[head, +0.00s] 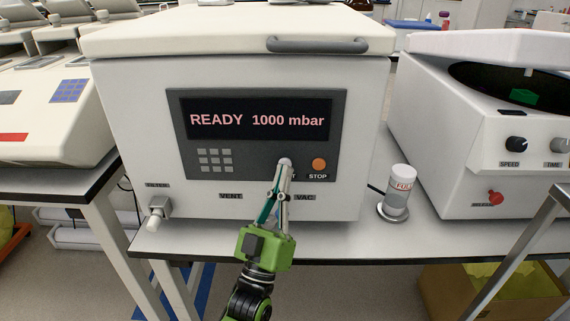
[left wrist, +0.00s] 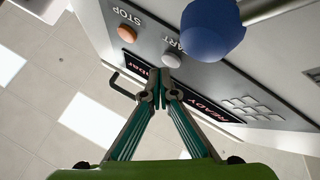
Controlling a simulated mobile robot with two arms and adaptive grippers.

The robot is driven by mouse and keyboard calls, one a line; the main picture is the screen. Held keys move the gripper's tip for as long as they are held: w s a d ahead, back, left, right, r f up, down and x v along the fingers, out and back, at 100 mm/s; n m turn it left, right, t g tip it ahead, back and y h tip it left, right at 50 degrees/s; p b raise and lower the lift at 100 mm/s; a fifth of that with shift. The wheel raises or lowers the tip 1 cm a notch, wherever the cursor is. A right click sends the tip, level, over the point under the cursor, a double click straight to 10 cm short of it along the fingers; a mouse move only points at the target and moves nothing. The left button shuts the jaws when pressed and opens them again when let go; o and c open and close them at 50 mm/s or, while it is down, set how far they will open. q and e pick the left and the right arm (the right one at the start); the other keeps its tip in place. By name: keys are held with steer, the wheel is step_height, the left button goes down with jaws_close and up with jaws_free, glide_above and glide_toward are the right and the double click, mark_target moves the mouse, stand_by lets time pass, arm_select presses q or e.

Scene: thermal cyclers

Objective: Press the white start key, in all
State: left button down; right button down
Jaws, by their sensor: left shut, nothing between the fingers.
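The white start key (head: 285,162) is a round button on the dark control panel (head: 185,140) of the white machine, left of the orange STOP key (head: 319,164). My left gripper (head: 285,172) is shut and empty, its fingertips right at the start key and covering most of its label. In the left wrist view, the start key (left wrist: 172,61) shows just beyond the fingertips (left wrist: 161,82); I cannot tell whether they touch it. The display (head: 258,119) reads "READY 1000 mbar". My right gripper is not in view.
A capped container (head: 397,188) stands on the bench right of the machine, near a centrifuge-like device (head: 450,165) with an open lid. A metal fitting (head: 158,211) sticks out at lower left. A blue rounded part (left wrist: 212,28) is close in the left wrist view.

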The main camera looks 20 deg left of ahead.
arm_select(q)
steer(key=shift+w+a, duration=0.1)
steer(key=shift+w, duration=0.15)
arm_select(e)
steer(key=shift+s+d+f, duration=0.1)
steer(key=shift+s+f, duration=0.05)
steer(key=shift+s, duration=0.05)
arm_select(q)
steer(key=shift+w+a, duration=0.1)
steer(key=shift+w, duration=0.25)
stand_by(0.5)
steer(key=shift+s, duration=0.1)
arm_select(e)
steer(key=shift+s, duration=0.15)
arm_select(q)
steer(key=shift+s+d+p, duration=0.25)
steer(key=shift+s+p, duration=0.1)
steer(key=shift+s, duration=0.35)
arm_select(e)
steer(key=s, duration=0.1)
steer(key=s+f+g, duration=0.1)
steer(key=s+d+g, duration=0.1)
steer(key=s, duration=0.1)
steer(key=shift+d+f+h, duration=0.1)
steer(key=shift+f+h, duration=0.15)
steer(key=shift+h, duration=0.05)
